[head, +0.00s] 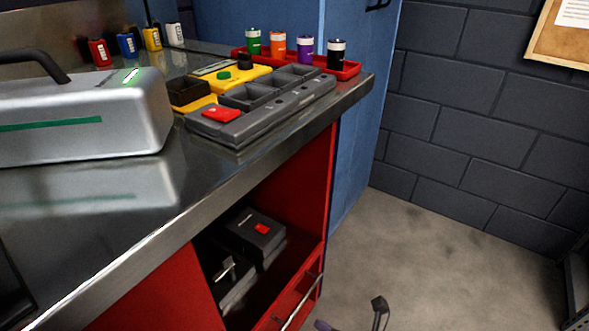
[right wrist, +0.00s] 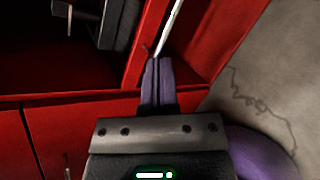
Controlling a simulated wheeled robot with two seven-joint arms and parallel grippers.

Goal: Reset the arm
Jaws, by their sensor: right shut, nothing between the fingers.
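My right gripper (right wrist: 157,78) shows in the right wrist view with its two purple fingers together and nothing between them. They point at the red cabinet, just below the end of a metal drawer handle (right wrist: 170,28). I cannot tell whether they touch it. In the head view only a small purple part (head: 322,325) of it shows at the bottom edge, low in front of the red bench cabinet (head: 165,297). My left gripper is not in view.
The steel bench top (head: 200,193) holds a silver toolbox (head: 85,112), a grey organiser tray (head: 245,127) and a red tray (head: 358,68) with several coloured cans. An open compartment holds a dark case (head: 257,232). The drawer handle (head: 303,303) juts out.

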